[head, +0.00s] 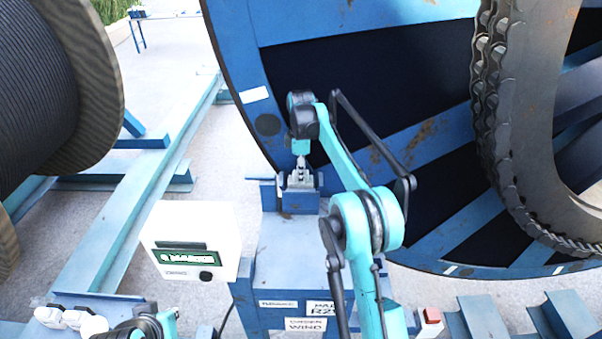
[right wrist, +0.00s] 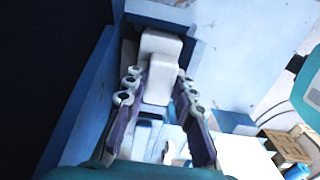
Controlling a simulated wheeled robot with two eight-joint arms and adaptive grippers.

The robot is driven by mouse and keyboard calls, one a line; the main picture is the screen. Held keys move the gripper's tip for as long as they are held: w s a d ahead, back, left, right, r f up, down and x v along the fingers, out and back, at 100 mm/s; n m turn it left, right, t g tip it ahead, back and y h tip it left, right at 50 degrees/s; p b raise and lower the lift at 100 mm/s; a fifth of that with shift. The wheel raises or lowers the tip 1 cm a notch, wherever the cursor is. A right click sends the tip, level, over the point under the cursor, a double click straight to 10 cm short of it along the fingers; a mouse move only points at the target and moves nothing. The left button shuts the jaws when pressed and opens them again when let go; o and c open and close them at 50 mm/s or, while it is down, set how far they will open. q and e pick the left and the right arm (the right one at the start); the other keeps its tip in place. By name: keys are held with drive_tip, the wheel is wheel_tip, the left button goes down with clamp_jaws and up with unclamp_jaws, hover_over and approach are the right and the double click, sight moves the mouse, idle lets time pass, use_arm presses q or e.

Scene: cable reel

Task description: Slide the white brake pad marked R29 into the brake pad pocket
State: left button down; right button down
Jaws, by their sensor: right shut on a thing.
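My right gripper (head: 299,180) is at the blue brake pad pocket (head: 268,196), at the far end of the blue stand beside the big reel. In the right wrist view, its two fingers (right wrist: 160,88) are shut on the white brake pad (right wrist: 161,48). The pad's far end lies between the blue walls of the pocket (right wrist: 186,20). I cannot tell how deep it sits, and no R29 mark on the pad is readable. My left gripper (head: 150,326) is partly in view at the bottom left; its fingers are not clear.
The large blue reel flange (head: 265,60) rises close behind the pocket. A white box with a green display (head: 190,242) stands left of the stand (head: 290,240), which bears a PAD R2… label (head: 320,307). White pieces (head: 75,319) lie at the bottom left. A cable drum (head: 50,90) is far left.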

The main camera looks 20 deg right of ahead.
drive_tip(key=c, duration=1.2)
unclamp_jaws()
wheel_tip(320, 180, up, 8)
drive_tip(key=shift+f, duration=0.25)
